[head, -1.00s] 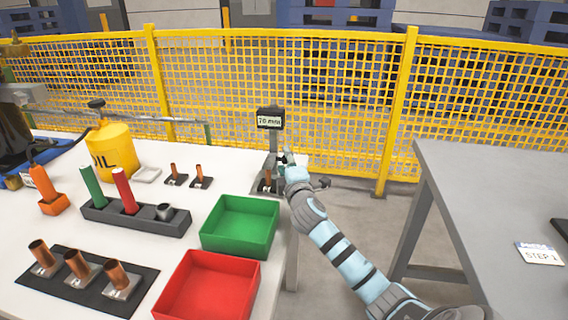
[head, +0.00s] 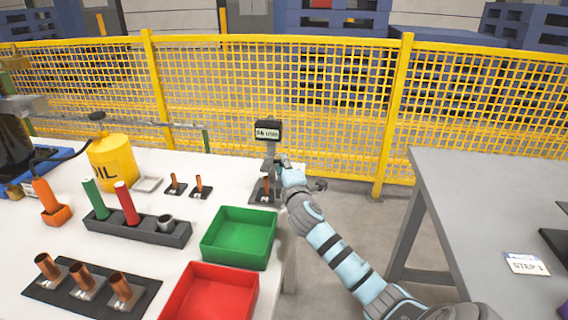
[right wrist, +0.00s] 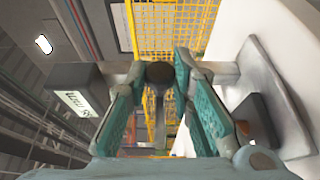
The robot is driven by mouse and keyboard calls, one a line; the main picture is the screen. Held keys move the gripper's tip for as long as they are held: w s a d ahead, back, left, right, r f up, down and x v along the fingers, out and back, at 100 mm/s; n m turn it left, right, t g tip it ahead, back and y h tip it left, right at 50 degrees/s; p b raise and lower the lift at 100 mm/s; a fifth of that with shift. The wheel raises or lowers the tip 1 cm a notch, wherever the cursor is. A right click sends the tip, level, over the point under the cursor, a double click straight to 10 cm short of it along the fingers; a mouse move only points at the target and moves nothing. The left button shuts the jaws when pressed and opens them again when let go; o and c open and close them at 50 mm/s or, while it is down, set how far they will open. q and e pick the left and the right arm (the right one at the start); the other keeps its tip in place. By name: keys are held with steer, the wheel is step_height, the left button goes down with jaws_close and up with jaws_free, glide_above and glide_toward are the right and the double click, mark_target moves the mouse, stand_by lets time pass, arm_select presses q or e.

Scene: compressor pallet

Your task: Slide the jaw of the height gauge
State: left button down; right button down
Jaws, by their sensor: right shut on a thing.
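The height gauge stands at the far right corner of the white table, with its dark display (head: 267,131) on top of a post. The display also shows at the left of the right wrist view (right wrist: 78,103). My right gripper (head: 281,164) is at the post, below the display. In the right wrist view its teal-padded fingers (right wrist: 159,82) are shut around the gauge's jaw, whose dark round end (right wrist: 160,72) shows between them. A small copper piece (head: 266,184) stands on the gauge's base below, partly hidden by the gripper. My left gripper is not in view.
A green bin (head: 240,262) and a red bin (head: 180,305) stand on the table in front of the gauge. Two small copper pieces on dark plates (head: 197,190) are to its left. The yellow fence (head: 330,100) runs behind. A grey table (head: 450,215) is at right.

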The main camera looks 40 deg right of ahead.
steer(key=c, duration=1.4)
jaws_free()
steer(key=shift+r, duration=0.25)
steer(key=v, duration=0.7)
steer(key=shift+s, duration=0.3)
steer(key=shift+a+f, duration=0.1)
